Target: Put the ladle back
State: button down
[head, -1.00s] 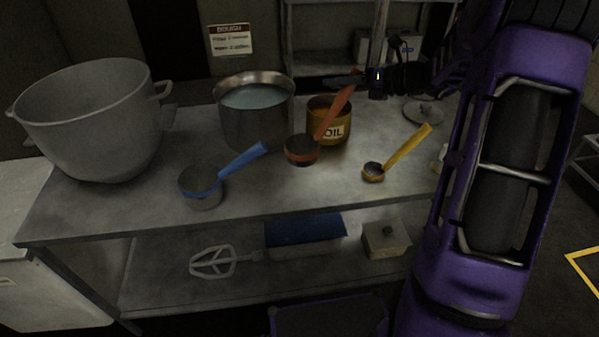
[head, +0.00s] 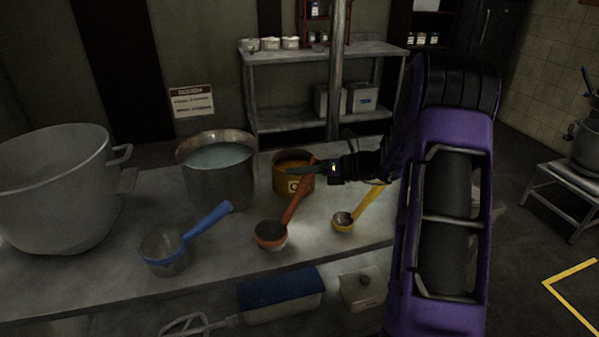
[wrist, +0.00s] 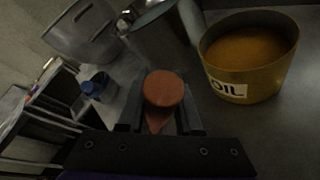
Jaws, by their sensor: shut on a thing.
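The red ladle (head: 270,236) is between the blue ladle (head: 165,252) and the yellow ladle (head: 345,220) in the head view. Its bowl is at or very close to the metal table top, and its handle leans up to the right; I cannot tell whether the bowl touches. My gripper (head: 308,169) is shut on the top of the handle, in front of the oil pot (head: 293,180). In the wrist view the handle's round end (wrist: 163,89) sits between my gripper's fingers (wrist: 160,115). The ladle's bowl is hidden there.
The oil pot (wrist: 245,75) is close beside my gripper. A shelf unit (head: 330,48) stands behind.

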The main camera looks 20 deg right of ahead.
jog(key=c, duration=0.6)
grip_release()
jog(key=p+v, duration=0.1)
jog(key=v, duration=1.1)
jog(key=shift+r, duration=0.1)
